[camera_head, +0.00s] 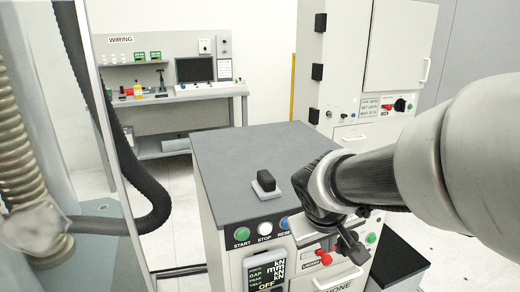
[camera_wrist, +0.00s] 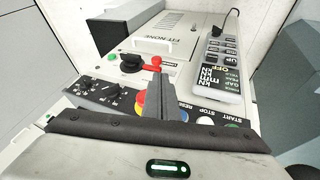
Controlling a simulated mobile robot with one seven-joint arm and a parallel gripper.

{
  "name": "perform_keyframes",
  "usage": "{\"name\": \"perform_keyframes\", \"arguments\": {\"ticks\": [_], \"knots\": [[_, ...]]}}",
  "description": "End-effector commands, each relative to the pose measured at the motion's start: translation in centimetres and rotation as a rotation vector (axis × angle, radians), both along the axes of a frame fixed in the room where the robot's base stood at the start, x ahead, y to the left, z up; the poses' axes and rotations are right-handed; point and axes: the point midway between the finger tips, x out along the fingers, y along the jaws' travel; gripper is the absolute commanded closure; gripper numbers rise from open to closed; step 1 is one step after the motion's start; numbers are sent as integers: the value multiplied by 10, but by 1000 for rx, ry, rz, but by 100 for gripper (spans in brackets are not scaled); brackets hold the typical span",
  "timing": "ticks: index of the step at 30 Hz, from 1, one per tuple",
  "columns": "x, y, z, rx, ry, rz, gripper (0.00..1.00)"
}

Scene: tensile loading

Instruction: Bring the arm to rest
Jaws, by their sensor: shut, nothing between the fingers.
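My arm reaches in from the right in the head view and ends in my dark gripper (camera_head: 322,215), over the front edge of a grey-topped machine cabinet (camera_head: 235,160). The fingertips are hard to make out there. In the wrist view my gripper's grey fingers (camera_wrist: 166,98) are shut together and empty. They stand in front of the cabinet's panel and partly cover a red and yellow button (camera_wrist: 140,103). I cannot tell whether they touch anything.
A black block on a light base (camera_head: 265,183) stands on the cabinet top. A black knob (camera_head: 350,246) and red lever (camera_head: 325,257) stick out below my gripper. A display unit (camera_head: 266,268) is at left. A hose (camera_head: 150,215) and wiring bench (camera_head: 170,97) are farther left.

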Motion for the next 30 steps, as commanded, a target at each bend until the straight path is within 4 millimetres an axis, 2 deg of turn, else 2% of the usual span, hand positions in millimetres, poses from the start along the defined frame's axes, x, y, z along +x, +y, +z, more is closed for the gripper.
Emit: {"name": "perform_keyframes", "arguments": {"ticks": [1, 6, 16, 18, 23, 30], "knots": [[-18, -4, 17, 25, -21, -35, 100], [-68, -3, 43, 128, -36, -100, 100], [-132, 21, 65, 329, -65, -109, 100], [-130, 21, 91, 325, -57, -109, 100], [-130, 21, 125, 323, -57, -110, 100], [-130, 21, 191, 322, -57, -110, 100]]}}
